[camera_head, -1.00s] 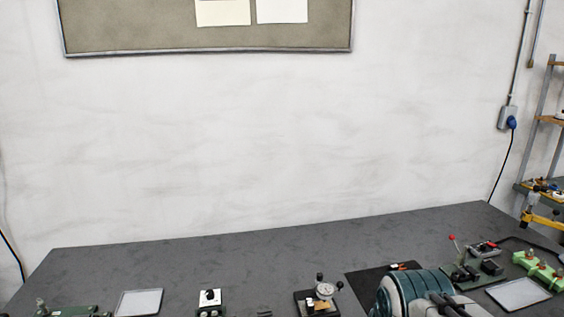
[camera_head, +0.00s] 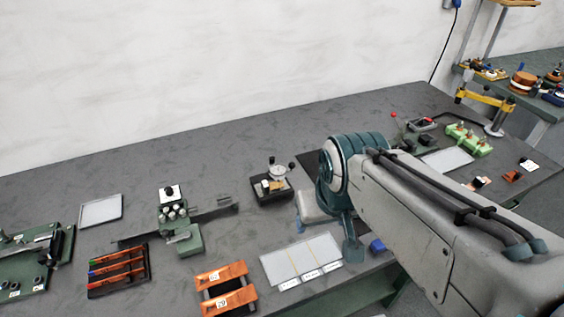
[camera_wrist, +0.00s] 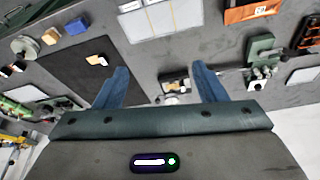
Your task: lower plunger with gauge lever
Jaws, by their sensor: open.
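The dial gauge (camera_head: 272,183) stands on a small black base on the grey bench, left of my arm in the head view. It has a round pale face and black knobs, with a brass-coloured block at its foot. I cannot make out clearly which part is the lever or the plunger. The gauge also shows in the wrist view (camera_wrist: 174,84), small and beyond the gap between my fingers. My gripper (camera_head: 326,242) is open and empty, above the bench and to the right of the gauge in the head view. Its two blue fingers also show in the wrist view (camera_wrist: 160,70).
A green fixture with knobs (camera_head: 174,211) stands left of the gauge. A grey tray (camera_head: 101,210) lies farther left. Green blocks (camera_head: 468,139) and another tray are at right. Bare bench lies behind the gauge.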

